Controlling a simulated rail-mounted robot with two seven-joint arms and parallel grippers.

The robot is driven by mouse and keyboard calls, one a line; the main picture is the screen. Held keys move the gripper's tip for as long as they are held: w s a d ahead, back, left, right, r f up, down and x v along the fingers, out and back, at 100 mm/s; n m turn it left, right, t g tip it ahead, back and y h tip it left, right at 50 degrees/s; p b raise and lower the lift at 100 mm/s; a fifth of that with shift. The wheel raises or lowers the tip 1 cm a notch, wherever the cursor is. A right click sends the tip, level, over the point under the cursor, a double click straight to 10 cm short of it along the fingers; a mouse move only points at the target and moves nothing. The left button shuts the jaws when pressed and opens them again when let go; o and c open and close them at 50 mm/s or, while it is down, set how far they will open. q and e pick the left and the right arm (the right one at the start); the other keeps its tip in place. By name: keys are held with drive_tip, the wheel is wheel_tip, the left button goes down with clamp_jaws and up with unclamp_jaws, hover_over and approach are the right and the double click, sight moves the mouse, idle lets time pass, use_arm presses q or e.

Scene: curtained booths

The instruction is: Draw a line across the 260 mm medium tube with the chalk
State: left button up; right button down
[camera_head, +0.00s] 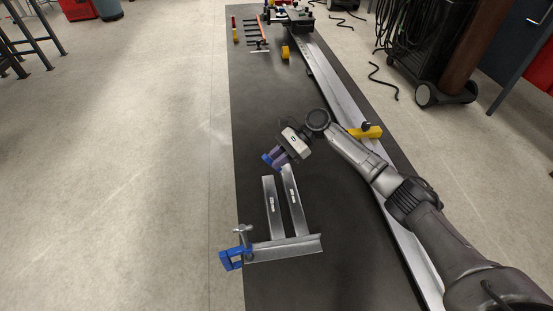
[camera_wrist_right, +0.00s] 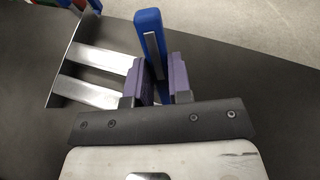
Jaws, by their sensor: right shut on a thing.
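My right gripper (camera_head: 277,160) is shut on a blue stick with a grey strip, taken as the chalk (camera_head: 267,160). In the right wrist view the chalk (camera_wrist_right: 149,38) stands between the purple fingers (camera_wrist_right: 160,85). Two grey steel tubes lie side by side: a shorter left tube (camera_head: 271,210) and a longer right tube (camera_head: 293,208). Their labels are too small to read, so I cannot tell which is the 260 mm one. The gripper is at the far end of the right tube; contact cannot be told. My left gripper is out of view.
A steel angle (camera_head: 290,249) lies across the tubes' near ends, with a blue clamp (camera_head: 232,257) at its left. A long metal rail (camera_head: 337,86) runs along the table's right side, with a yellow block (camera_head: 367,132) beside it.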

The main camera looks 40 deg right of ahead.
use_arm(q)
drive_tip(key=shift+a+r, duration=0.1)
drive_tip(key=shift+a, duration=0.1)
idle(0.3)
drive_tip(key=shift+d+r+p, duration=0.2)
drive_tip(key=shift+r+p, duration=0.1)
drive_tip(key=shift+p, duration=0.1)
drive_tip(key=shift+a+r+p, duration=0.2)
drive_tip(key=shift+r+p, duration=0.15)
idle(0.7)
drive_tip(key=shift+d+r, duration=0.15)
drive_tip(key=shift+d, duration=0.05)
idle(0.4)
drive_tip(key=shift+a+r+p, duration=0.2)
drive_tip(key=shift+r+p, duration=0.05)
drive_tip(key=shift+p, duration=0.15)
idle(0.3)
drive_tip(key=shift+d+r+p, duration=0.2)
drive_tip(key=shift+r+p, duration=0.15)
idle(0.4)
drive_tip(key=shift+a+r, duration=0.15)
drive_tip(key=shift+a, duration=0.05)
idle(0.5)
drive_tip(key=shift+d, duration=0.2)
idle(0.4)
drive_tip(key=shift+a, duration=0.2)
idle(0.6)
